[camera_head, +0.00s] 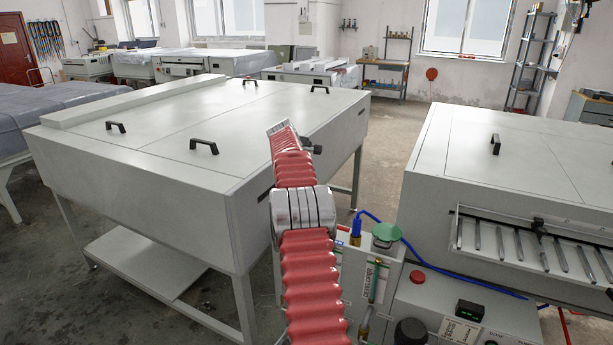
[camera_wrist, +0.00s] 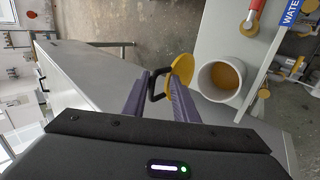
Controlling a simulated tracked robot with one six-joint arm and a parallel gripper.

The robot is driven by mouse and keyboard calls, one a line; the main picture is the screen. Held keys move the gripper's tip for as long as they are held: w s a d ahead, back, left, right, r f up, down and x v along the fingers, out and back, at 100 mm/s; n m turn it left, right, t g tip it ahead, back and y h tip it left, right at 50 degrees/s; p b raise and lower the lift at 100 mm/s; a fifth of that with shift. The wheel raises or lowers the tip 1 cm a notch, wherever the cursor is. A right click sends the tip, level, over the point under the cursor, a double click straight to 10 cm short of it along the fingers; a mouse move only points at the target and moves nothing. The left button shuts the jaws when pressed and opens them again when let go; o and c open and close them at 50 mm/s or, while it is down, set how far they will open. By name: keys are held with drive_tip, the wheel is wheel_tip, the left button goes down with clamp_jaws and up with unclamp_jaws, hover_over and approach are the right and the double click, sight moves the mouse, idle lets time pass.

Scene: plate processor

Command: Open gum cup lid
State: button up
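In the wrist view, the gum cup lid (camera_wrist: 182,66) is a yellow disc with a black loop handle (camera_wrist: 153,84). The lid stands tilted up beside the white gum cup (camera_wrist: 202,77), whose mouth is uncovered and shows yellow-brown inside. My gripper (camera_wrist: 163,83) has two purple fingers spread apart, with the handle at their tips. The fingers overlap the handle and the lid's edge, so exact contact is unclear. In the head view, my arm's red bellows rise at the centre and the gum cup is hidden.
In the head view, a green lid (camera_head: 386,232) sits on the developer unit (camera_head: 357,270) beside a blue-capped part. A big grey machine (camera_head: 140,200) stands left and another (camera_head: 540,160) right. The floor between them (camera_head: 390,165) is clear. The wrist view shows a blue WATER label (camera_wrist: 291,12).

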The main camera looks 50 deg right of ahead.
drive_tip(key=v, duration=1.3)
drive_tip(key=shift+a+r, duration=0.2)
idle(0.4)
